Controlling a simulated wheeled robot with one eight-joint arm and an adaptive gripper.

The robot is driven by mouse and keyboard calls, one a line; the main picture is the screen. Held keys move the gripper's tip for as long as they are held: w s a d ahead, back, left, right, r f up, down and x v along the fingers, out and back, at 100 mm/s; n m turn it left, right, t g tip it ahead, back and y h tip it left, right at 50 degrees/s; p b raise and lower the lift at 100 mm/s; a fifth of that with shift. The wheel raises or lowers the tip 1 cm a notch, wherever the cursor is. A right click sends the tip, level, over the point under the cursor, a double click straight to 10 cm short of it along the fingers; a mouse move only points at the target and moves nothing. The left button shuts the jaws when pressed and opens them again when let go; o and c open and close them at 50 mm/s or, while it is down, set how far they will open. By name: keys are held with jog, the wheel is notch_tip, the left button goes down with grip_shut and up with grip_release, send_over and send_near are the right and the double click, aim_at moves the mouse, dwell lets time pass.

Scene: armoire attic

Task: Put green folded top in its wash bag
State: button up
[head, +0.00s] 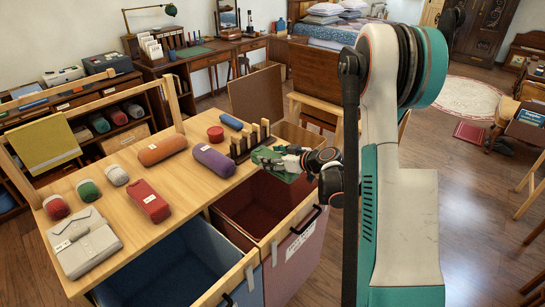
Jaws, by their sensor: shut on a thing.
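The green folded top (270,155) is in my gripper (286,161), which is shut on it. It is held near the right end of the wooden table, by the far end of the dark red lined bag (250,211). I cannot tell how high it is above the surfaces. A blue lined bag (178,262) stands open to the left of the red one. Both have labels or tags too small to read. My gripper and wrist hide part of the top. I cannot tell which bag belongs to it.
The table (122,168) holds a purple roll (214,160), an orange roll (162,149), a red pouch (149,201), a grey folded pouch (84,242) and several small rolls. A wooden rack with upright dividers (248,143) stands close to my gripper.

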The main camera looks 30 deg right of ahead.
jog(key=shift+f+b, duration=0.95)
jog(key=shift+f, duration=1.05)
jog(key=o, duration=1.4)
jog(key=shift+o, duration=0.2)
jog(key=v, duration=1.2)
jog(key=shift+w+a+r, duration=0.1)
jog(key=shift+r, duration=0.05)
